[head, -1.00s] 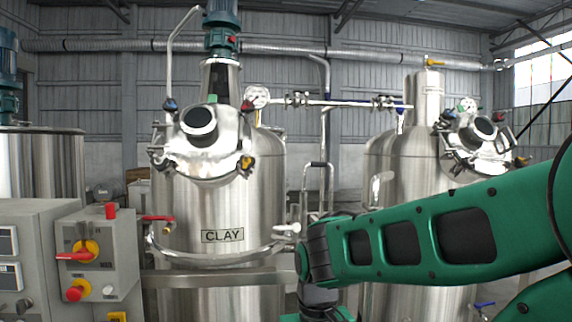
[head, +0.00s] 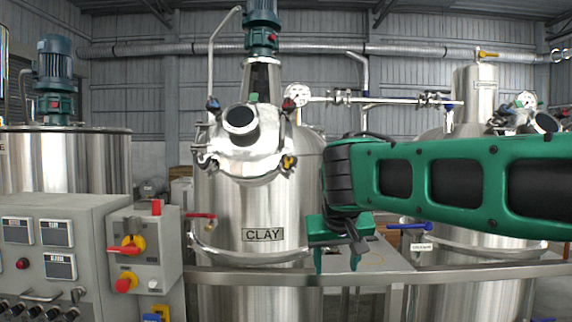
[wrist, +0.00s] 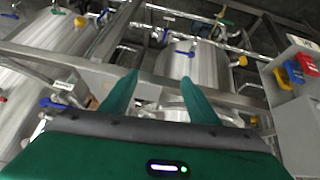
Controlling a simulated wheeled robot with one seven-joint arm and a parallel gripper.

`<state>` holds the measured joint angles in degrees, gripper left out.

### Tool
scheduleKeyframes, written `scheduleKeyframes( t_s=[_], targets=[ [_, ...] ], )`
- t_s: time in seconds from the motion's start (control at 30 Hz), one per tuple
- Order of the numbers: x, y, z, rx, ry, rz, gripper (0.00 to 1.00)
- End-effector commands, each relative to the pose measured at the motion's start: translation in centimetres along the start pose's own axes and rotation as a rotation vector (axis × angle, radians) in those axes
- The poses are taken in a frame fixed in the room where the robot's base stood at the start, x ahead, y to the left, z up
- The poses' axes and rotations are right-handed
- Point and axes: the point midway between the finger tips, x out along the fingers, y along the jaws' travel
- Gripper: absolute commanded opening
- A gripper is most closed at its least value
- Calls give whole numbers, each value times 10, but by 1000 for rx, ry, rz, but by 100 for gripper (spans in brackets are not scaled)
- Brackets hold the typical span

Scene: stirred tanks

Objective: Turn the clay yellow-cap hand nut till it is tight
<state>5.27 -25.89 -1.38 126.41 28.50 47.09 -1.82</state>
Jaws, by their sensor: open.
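The clay tank (head: 225,215) is a steel vessel with a CLAY label on its front. Its round manway lid (head: 232,160) appears closed, with coloured-cap hand nuts around its rim. The yellow-cap hand nut (head: 288,162) is at the lid's lower right. How tight it is cannot be told. My gripper (head: 338,258) hangs below and to the right of this nut, apart from it, fingers pointing down. The wrist view shows the gripper (wrist: 161,78) open with nothing between its fingers. Yellow caps show there too, but which is the clay one is unclear.
A grey control panel (head: 60,215) and switch box (head: 145,250) stand at the left. A steel rail (head: 300,276) crosses in front of the tank. Another tank (head: 480,205) stands at the right, partly behind my green arm. A red-handled valve (head: 200,215) juts from the clay tank's left.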

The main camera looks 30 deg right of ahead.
Motion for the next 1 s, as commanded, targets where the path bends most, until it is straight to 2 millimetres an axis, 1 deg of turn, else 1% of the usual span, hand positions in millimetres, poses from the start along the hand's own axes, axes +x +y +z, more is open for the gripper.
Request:
scheduleKeyframes(
  t_s=[0.03, 0.07, 0.1, 0.17, 0.2, 0.3, 0.4, 0.47, 0.57, 0.67, 1.0],
  targets=[
    [-26, -17, -41, -1, 106, -4, 55],
    [-42, -25, -63, 5, 167, -5, 55],
    [-65, -35, -89, 15, 244, -8, 55],
    [-98, -50, -122, 31, 348, -17, 55],
    [-120, -58, -139, 44, 407, -24, 55],
    [-165, -72, -169, 76, 520, -42, 55],
    [-191, -80, -184, 96, 583, -54, 55],
    [-198, -81, -189, 104, 600, -56, 55],
    [-196, -82, -195, 108, 610, -56, 55],
    [-184, -81, -202, 107, 607, -54, 55],
    [-135, -81, -236, 107, 606, -53, 55]
  ],
)
